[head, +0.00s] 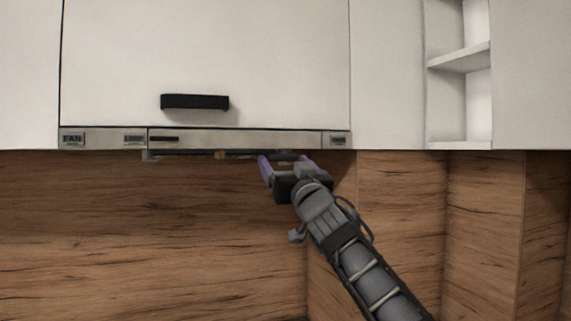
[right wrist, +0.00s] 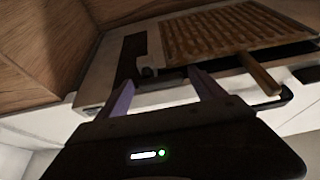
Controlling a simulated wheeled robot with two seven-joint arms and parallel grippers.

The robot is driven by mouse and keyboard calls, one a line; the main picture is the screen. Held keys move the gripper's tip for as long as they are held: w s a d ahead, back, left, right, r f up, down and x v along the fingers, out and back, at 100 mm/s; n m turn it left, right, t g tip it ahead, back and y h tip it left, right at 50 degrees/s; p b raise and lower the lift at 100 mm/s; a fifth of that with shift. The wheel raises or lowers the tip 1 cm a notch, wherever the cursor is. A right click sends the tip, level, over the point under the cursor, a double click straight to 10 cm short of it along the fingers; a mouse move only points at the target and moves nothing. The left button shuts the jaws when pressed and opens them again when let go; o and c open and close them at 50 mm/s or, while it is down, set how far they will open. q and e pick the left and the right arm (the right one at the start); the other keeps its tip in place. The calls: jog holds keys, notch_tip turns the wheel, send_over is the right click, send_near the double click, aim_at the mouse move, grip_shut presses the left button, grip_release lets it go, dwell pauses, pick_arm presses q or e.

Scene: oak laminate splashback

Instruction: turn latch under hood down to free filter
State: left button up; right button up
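The filter (right wrist: 235,40) is a tan ribbed panel in the underside of the hood (head: 235,139). In the right wrist view a small grey piece (right wrist: 148,71), which looks like the latch, sits at the filter's edge. Contact cannot be told. My left gripper is out of view.
A white cabinet door with a black handle (head: 195,102) is above the hood front, which carries FAN and other labelled buttons (head: 73,139). Open shelves (head: 460,58) are at the right. The wooden splashback (head: 150,230) is behind. The space below the hood is clear left of my arm.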

jog(key=c, duration=1.2)
jog(key=n, duration=0.1)
jog(key=n+y+p, duration=0.1)
jog(key=n+p, duration=0.1)
jog(key=shift+d+r+g, duration=0.1)
jog(key=shift+d+g, duration=0.15)
jog(key=shift+g, duration=0.05)
jog(key=shift+f+n+y+p, duration=0.3)
jog(key=shift+n+y+p, duration=0.05)
jog(key=shift+n+y, duration=0.25)
jog(key=o, duration=1.4)
